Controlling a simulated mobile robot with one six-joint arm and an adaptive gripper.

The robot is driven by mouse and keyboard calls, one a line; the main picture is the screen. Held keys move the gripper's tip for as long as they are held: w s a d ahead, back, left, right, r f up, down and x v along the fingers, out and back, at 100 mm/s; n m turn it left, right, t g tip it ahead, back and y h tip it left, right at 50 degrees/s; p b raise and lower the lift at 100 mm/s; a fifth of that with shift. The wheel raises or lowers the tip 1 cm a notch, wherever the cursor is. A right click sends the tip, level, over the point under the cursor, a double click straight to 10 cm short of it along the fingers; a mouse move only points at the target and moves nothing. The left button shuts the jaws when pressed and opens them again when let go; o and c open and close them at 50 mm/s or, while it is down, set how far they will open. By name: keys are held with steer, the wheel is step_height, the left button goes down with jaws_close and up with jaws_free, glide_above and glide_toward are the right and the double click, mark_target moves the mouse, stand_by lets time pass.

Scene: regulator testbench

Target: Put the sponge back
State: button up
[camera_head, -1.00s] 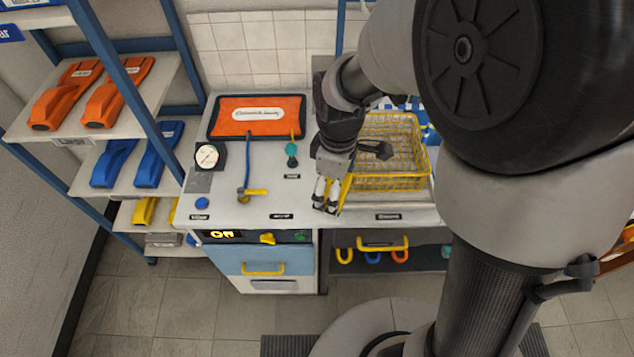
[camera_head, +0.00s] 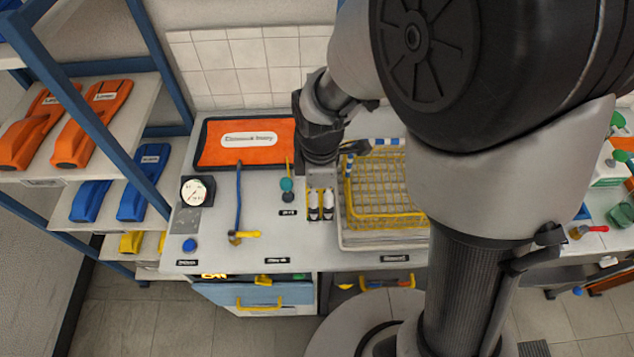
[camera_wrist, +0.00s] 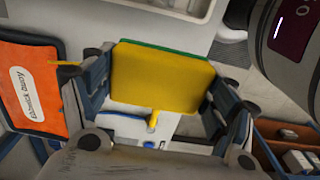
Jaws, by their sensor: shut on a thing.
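My gripper (camera_head: 320,205) points down over the bench top, just left of the yellow wire basket (camera_head: 385,215). In the wrist view, a yellow sponge (camera_wrist: 160,78) with a green layer along its far edge sits between the two fingers of my gripper (camera_wrist: 158,95), which is shut on it. In the head view I cannot make out the sponge; the fingers and wrist hide it. The basket stands on the right part of the bench, partly behind my arm.
Shelves with orange bins (camera_head: 92,125) stand at the left. The front-middle bench top is clear.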

mark_target(319, 227)
step_height(319, 227, down, 14)
steer(key=b, duration=0.4)
steer(key=shift+w+f, duration=0.1)
steer(key=shift+f, duration=0.05)
steer(key=shift+f, duration=0.1)
steer(key=shift+f, duration=0.15)
steer(key=o, duration=1)
step_height(319, 227, up, 13)
steer(key=p, duration=0.4)
steer(key=shift+f, duration=0.15)
